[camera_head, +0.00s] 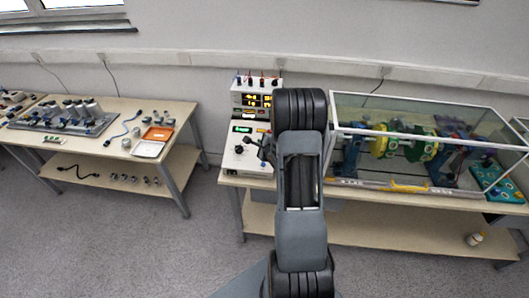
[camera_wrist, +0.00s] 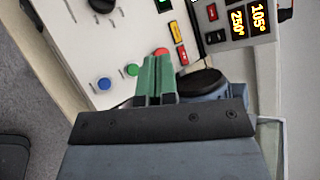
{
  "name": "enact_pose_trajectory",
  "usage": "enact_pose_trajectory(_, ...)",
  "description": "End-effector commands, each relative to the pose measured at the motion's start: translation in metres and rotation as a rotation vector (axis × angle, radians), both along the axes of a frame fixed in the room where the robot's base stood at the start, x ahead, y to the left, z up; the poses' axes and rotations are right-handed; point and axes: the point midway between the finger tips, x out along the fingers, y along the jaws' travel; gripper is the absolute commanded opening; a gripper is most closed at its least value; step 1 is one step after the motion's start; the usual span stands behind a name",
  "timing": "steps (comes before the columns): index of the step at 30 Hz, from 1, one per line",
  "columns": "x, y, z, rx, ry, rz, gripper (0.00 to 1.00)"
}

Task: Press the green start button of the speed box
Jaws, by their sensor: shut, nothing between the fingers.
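The speed box is a white sloped panel (camera_wrist: 75,50); in the head view it stands on the bench (camera_head: 240,158), partly hidden by my arm. In the wrist view its green button (camera_wrist: 132,70) sits between a blue button (camera_wrist: 104,84) and a red button (camera_wrist: 161,51). My gripper (camera_wrist: 157,62) has green fingers, shut and empty. Its tips appear just right of the green button and below the red one, partly covering the red one. I cannot tell whether the tips touch the panel. The head view does not show the fingertips clearly.
A black knob (camera_wrist: 102,5) sits on the panel. A second box with lit yellow digits (camera_head: 258,100) stands behind. A glass-walled case (camera_head: 430,110) with a coloured rotor rig fills the bench to the right. A side table (camera_head: 110,150) stands left, with clear floor between.

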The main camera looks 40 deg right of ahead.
Motion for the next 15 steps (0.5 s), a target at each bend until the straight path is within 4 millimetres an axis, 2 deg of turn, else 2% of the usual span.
enact_pose_trajectory(8, 0.001, -0.001, -0.006, -0.002, 0.002, 0.000, 0.00)
enact_pose_trajectory(15, 0.009, -0.009, -0.032, -0.002, 0.003, 0.000, 0.00)
